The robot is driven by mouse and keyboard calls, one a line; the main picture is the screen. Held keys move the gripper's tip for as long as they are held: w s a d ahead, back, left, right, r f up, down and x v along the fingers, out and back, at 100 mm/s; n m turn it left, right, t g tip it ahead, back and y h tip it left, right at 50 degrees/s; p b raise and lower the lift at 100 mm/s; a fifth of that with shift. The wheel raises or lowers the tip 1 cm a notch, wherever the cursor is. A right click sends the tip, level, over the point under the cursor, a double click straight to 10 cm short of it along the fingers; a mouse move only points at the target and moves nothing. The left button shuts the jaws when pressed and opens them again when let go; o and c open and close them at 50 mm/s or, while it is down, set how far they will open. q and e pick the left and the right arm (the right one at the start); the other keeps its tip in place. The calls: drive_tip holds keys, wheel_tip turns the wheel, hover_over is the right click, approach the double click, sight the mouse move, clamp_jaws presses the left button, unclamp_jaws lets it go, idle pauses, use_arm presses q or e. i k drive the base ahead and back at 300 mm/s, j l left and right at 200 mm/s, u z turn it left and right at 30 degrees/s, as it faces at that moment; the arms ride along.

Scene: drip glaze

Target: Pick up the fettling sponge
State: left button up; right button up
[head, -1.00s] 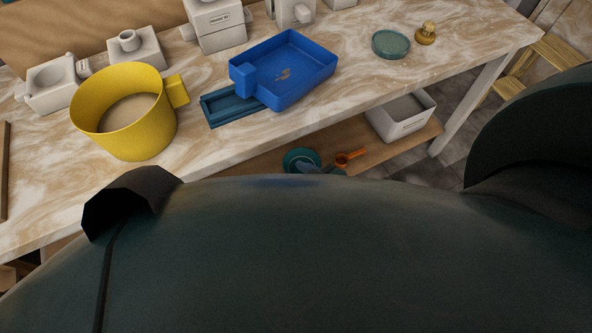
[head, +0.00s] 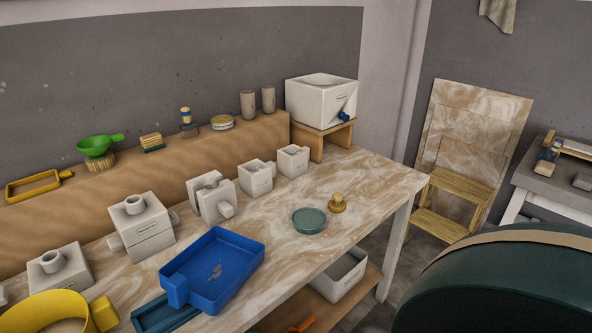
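I cannot tell for sure which thing is the fettling sponge. A small rounded ochre piece (head: 337,203) stands on the marbled table (head: 375,190), right of a teal round dish (head: 309,221). A small yellow block with a dark green underside (head: 151,142) sits on the raised back shelf. Both look possibly sponge-like, but are too small to be certain. Neither of my grippers is in view.
A blue tray (head: 228,262), a yellow round container (head: 45,310) and several white moulds (head: 141,228) occupy the table's left and middle. A white tank (head: 321,100) stands at the back corner. A white bin (head: 340,275) is below. The table's right end has bare room.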

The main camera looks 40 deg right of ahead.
sight(335, 205)
drive_tip(key=z, duration=1.6)
